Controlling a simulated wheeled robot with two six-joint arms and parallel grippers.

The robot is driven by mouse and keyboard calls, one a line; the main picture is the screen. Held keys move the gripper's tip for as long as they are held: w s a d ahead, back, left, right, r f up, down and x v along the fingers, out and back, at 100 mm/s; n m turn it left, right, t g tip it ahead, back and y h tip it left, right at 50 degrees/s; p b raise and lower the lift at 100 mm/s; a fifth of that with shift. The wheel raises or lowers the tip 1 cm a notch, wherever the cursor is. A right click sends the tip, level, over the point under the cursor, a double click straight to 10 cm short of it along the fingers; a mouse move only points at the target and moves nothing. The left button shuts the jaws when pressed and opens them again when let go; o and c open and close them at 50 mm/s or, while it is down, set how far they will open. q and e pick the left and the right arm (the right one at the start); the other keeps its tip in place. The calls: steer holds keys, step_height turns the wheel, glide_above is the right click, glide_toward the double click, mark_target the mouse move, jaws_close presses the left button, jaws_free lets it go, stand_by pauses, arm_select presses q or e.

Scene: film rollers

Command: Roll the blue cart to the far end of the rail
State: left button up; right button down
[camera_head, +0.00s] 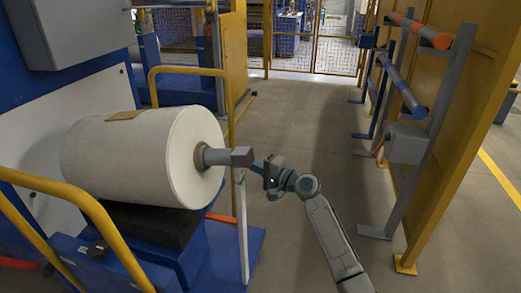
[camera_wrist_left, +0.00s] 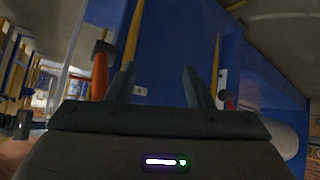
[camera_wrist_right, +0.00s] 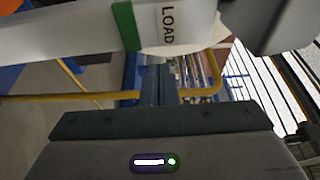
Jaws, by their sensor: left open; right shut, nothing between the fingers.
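The blue cart (camera_head: 228,262), as I take it, is the blue base at the lower left under a big white roll (camera_head: 125,150). The roll's grey spindle (camera_head: 240,156) sticks out to the right. I cannot make out a rail under the base. My right gripper (camera_head: 259,165) is just right of the spindle's end; I cannot tell whether they touch. In the right wrist view its fingers (camera_wrist_right: 158,88) are together and empty, below a white "LOAD" label (camera_wrist_right: 168,22). My left gripper is outside the head view; in its wrist view its fingers (camera_wrist_left: 158,85) are apart and empty, facing blue panels.
Yellow handrails (camera_head: 122,240) flank the base. A rack (camera_head: 435,120) with orange-ended and blue-ended bars stands along the right wall. The grey floor aisle (camera_head: 300,120) between is clear back to a yellow mesh fence. An orange-handled thing (camera_wrist_left: 99,78) shows in the left wrist view.

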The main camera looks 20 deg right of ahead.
steer(key=d+v, duration=0.1)
steer(key=v, duration=0.9)
steer(key=shift+w, duration=0.45)
steer(key=shift+d, duration=0.1)
